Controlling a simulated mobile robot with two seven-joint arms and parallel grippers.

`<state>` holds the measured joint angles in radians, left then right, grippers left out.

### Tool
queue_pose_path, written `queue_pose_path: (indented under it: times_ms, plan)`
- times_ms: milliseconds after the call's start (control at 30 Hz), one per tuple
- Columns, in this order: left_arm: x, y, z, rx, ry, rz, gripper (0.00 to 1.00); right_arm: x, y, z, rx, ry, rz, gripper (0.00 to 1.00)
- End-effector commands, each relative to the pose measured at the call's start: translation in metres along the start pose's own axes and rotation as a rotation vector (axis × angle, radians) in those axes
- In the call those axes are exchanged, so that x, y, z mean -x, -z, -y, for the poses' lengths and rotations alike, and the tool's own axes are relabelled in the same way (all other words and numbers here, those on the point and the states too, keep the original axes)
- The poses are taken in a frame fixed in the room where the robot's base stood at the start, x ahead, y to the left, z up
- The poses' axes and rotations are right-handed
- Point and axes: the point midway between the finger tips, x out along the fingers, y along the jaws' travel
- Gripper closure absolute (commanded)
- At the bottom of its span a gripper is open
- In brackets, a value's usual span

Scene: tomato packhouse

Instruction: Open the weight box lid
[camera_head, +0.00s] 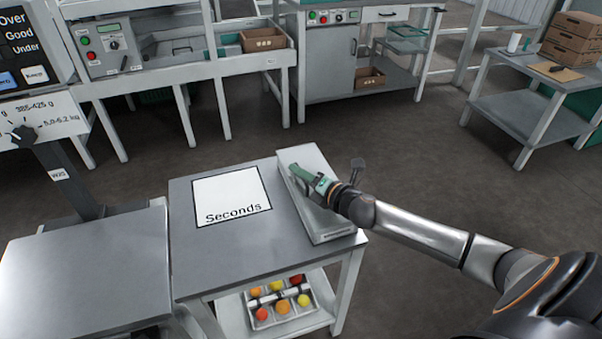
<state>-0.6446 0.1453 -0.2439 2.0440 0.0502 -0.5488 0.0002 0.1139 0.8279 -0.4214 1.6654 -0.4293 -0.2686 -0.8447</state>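A long, flat grey box (327,224), which I take to be the weight box, lies along the right side of the grey table (230,245). Its top looks flat and shut, and a small dark label shows at its front edge. My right gripper (300,172), with green fingers, is over the far half of the box. I cannot tell whether it touches the top, or whether its fingers are open or shut. The gripper and wrist hide part of the box. My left gripper is out of view.
A white "Seconds" sheet (232,195) lies left of the box. A tray (317,303) of red, orange and yellow fruit is on the shelf below. A grey platform (85,270) stands at the left. Benches with control panels line the back; a table (530,100) with cartons stands back right.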

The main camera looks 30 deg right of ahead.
Motion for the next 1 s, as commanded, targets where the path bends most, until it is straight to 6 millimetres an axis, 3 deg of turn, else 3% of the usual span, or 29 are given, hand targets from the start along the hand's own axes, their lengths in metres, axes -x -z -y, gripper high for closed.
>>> queue_pose_path:
  times_ms: [100,333,1000]
  plan:
    - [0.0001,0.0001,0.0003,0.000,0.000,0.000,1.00,0.0001,0.0000,-0.0001,0.000,0.000,0.000,0.76]
    - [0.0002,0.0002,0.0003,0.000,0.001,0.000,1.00,0.0002,-0.0001,-0.0001,0.000,0.000,0.000,1.00]
    - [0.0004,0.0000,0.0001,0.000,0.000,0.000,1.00,0.0003,-0.0003,0.0001,0.001,0.000,0.001,1.00]
